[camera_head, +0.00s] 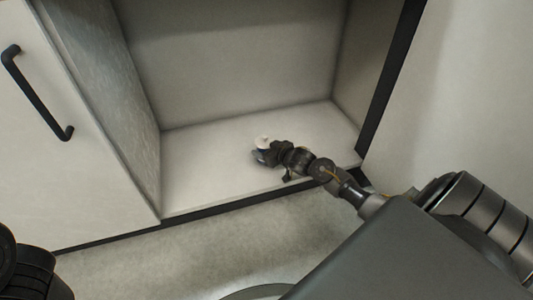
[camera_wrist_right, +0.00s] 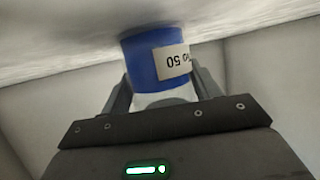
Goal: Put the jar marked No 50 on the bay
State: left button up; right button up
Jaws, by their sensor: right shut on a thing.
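The jar marked No 50 (camera_wrist_right: 146,62) is blue with a white lid and a pale label; the wrist view shows it upside down. My right gripper (camera_wrist_right: 162,84) is shut on it, one finger on each side. In the head view the jar (camera_head: 262,141) shows as a small white top with a bit of blue, partly hidden by my gripper (camera_head: 267,153). It is inside the open bay (camera_head: 205,185), upright, at or very close to its pale floor; I cannot tell if it touches. My left gripper is out of view.
The bay has a left side wall (camera_head: 105,85), a back wall (camera_head: 230,60) and a dark frame on the right (camera_head: 390,80). A white door with a black handle (camera_head: 38,95) is at the left. The bay floor around the jar is clear.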

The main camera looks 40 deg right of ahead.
jog(key=shift+r, duration=0.25)
jog(key=shift+f, duration=0.25)
jog(key=o, duration=1.2)
